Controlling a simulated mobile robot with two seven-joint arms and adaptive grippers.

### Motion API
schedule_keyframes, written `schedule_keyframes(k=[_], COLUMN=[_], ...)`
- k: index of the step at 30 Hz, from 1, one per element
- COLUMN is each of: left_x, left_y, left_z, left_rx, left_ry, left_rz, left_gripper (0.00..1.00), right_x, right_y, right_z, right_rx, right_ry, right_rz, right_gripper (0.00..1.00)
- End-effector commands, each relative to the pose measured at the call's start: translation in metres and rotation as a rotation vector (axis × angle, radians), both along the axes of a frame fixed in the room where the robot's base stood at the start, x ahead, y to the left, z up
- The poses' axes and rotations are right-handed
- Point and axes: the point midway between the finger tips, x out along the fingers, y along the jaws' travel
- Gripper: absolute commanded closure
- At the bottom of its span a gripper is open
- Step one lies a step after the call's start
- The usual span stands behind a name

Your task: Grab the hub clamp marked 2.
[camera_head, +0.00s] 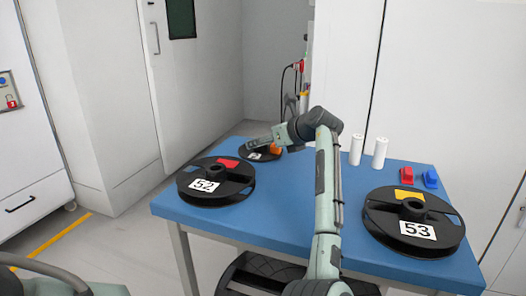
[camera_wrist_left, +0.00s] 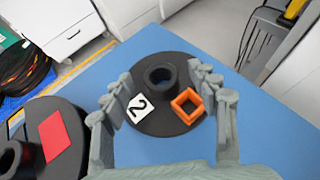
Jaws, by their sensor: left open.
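The hub clamp marked 2 (camera_head: 267,156) is a small black disc with a raised round hub, a white label 2 and an orange square frame. It lies on the blue table's far left part, and the left wrist view also shows it (camera_wrist_left: 163,118). My left gripper (camera_head: 252,142) is above it, partly covering it in the head view. In the left wrist view the open fingers (camera_wrist_left: 160,73) stand on either side of the hub, with nothing held. I cannot tell whether they touch it. My right gripper is not in view.
The blue table (camera_head: 290,185) also holds a black reel marked 52 (camera_head: 232,190) close to the clamp and a reel marked 53 (camera_head: 440,240) at right. Two white cylinders (camera_head: 356,151) and red (camera_head: 407,175) and blue (camera_head: 431,179) pieces stand at the back right.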

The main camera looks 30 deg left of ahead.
Motion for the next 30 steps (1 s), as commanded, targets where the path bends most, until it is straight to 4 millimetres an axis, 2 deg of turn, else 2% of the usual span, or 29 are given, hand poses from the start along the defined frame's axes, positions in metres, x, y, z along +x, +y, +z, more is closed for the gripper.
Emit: schedule_keyframes(k=[8,11,23,30], left_x=[0.0017,0.0017,0.0015,0.0017], left_y=[0.0043,0.0042,0.0041,0.0042], left_z=[-0.0028,-0.0027,-0.0028,-0.0013], left_rx=[-0.001,-0.001,-0.001,0.001], left_ry=[-0.001,-0.001,0.000,-0.002], left_rz=[0.000,0.000,0.000,0.000], left_gripper=[0.40,0.50,1.00,1.00], right_x=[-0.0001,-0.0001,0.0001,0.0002], right_y=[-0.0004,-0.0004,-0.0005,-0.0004], right_z=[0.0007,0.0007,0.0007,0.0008], right_rx=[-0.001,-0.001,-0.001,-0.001], right_ry=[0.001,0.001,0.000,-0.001], right_rz=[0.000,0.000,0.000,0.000], right_gripper=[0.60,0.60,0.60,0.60])
